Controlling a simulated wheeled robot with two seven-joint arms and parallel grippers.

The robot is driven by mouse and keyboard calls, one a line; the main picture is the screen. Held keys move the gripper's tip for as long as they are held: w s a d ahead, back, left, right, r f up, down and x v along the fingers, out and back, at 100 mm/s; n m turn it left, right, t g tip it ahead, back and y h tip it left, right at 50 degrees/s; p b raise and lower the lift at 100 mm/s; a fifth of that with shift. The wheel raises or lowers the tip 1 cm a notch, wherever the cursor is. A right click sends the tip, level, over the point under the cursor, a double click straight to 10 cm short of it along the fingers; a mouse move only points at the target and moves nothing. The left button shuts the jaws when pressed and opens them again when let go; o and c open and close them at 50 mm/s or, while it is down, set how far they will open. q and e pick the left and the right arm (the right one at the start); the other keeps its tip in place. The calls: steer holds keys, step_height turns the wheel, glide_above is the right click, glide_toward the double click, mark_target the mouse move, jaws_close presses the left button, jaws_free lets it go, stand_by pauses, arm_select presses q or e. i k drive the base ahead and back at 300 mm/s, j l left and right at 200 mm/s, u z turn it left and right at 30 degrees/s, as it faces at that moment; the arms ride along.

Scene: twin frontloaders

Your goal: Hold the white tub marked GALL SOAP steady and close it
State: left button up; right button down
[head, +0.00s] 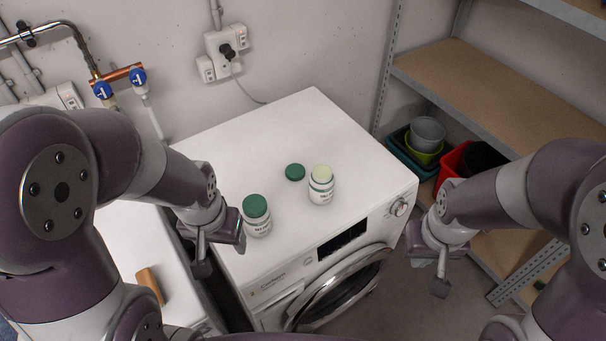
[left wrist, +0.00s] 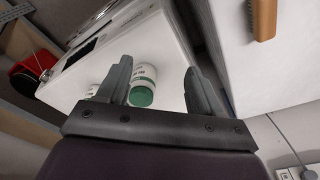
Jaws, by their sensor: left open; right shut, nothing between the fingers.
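An open white tub (head: 321,188) with pale yellowish contents stands upright on the white washing machine. A loose green lid (head: 295,172) lies flat just left of it. A second white tub (head: 257,222) with a green lid on stands nearer the front left; it also shows in the left wrist view (left wrist: 145,72). The labels are too small to read surely, so I cannot tell which is GALL SOAP. My left gripper (head: 222,257) is open and empty, just left of the lidded tub, which appears between its fingers in the wrist view. My right gripper (head: 438,284) is shut and empty, right of the machine's front.
The washing machine (head: 240,137) has free room on its top, behind and right of the tubs. A brown-handled brush (head: 150,285) lies on the white surface at left. A metal shelf (head: 480,85) stands right, with bowls (head: 427,133) and a red container (head: 452,166).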

mark_target(321, 179)
steer(key=l+u, duration=0.45)
steer(key=l, duration=1.85)
steer(key=i+l+u, duration=0.15)
steer(key=i, duration=0.25)
steer(key=i+l+u, duration=0.1)
steer(key=i, duration=0.3)
steer(key=l, duration=0.1)
